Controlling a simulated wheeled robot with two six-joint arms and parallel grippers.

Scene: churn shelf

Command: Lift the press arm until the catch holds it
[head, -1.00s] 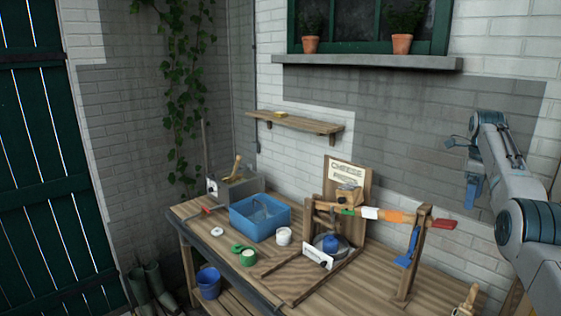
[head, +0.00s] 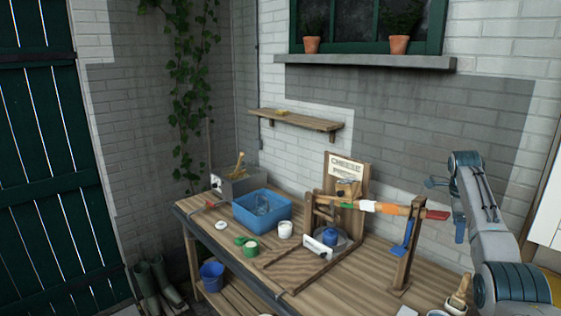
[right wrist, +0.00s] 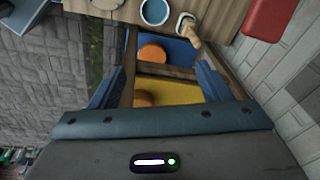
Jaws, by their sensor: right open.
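The press arm (head: 385,208) is a wooden lever with green, white and orange bands and a red end grip (head: 437,214). It lies nearly level across the cheese press (head: 346,170) and meets a wooden post (head: 403,262) at right. A blue piece (head: 402,252), probably the catch, hangs on that post. My right gripper (head: 445,206) is open and empty beside the red end; contact cannot be told. My left gripper is out of view.
A blue bin (head: 262,221), white pot (head: 285,229) and green-rimmed items stand on the workbench (head: 225,253). A brush in a pot (head: 457,302) is at the front right. The brick wall and small shelf (head: 296,119) are behind.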

